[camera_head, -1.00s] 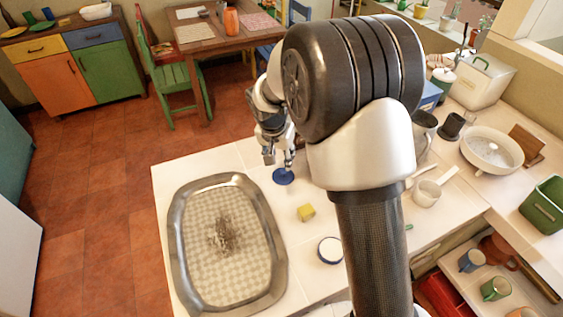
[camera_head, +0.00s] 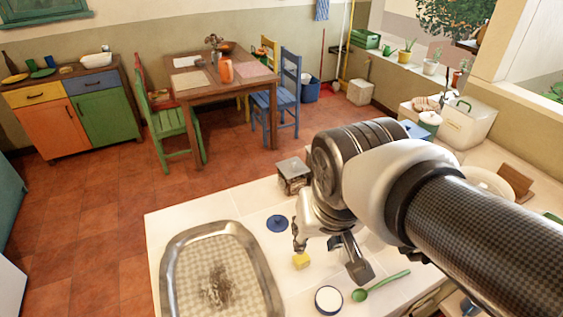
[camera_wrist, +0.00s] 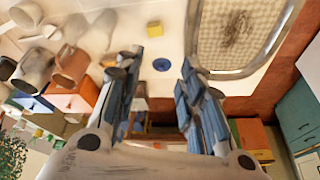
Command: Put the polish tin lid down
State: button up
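The blue polish tin lid (camera_head: 277,223) lies flat on the white counter (camera_head: 225,208), right of the metal tray. It also shows in the wrist view (camera_wrist: 162,64), between my fingers but farther off. A round white tin with a dark blue rim (camera_head: 328,299) stands nearer the front; it may be the tin itself. My gripper (camera_head: 328,255) is open and empty, to the right of the lid and apart from it. In the wrist view my gripper's two fingers (camera_wrist: 160,58) are spread wide with nothing between them.
A metal tray (camera_head: 265,290) with a dark stain lies at left. A yellow sponge (camera_head: 301,261) and a green spoon (camera_head: 380,286) lie near my gripper. A grey box-like object (camera_head: 293,172) stands behind. The counter around the lid is clear.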

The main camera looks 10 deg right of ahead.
jog(key=s+f+n, duration=0.1)
jog(key=s, duration=0.6)
jog(key=shift+s+a+n, duration=0.15)
jog(key=shift+a+n, duration=0.05)
jog(key=shift+n, duration=0.2)
